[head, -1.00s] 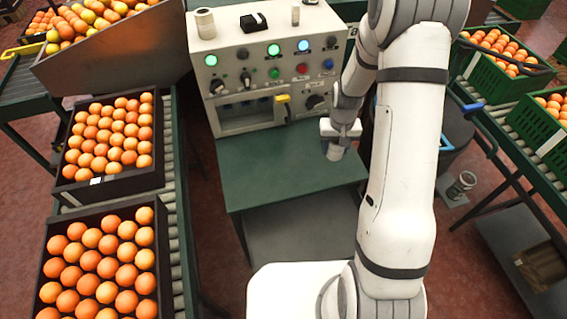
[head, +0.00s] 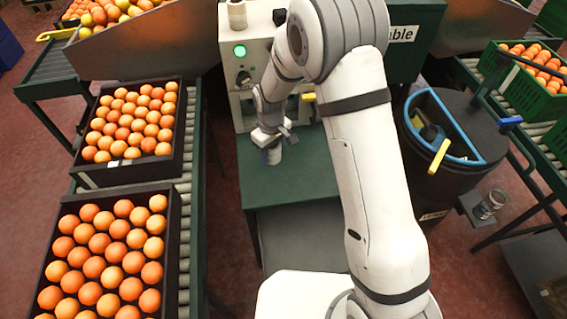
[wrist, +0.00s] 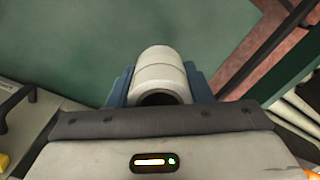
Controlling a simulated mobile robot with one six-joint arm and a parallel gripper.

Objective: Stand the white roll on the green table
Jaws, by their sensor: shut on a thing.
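The white roll (wrist: 160,72) sits between the two blue fingers of my gripper (head: 271,143), which is shut on it. In the wrist view its dark hollow end faces the camera. In the head view the roll (head: 273,156) hangs below my gripper, roughly upright, over the left back part of the green table (head: 290,180). I cannot tell whether its lower end touches the tabletop. The green surface also shows beyond the roll in the wrist view (wrist: 60,45).
A control box (head: 243,75) with a lit green button stands behind the table. Orange crates (head: 110,200) line a roller conveyor at left. A dark bin with a blue rim (head: 477,160) is at right, with a jar (head: 490,204) nearby. The table's front is clear.

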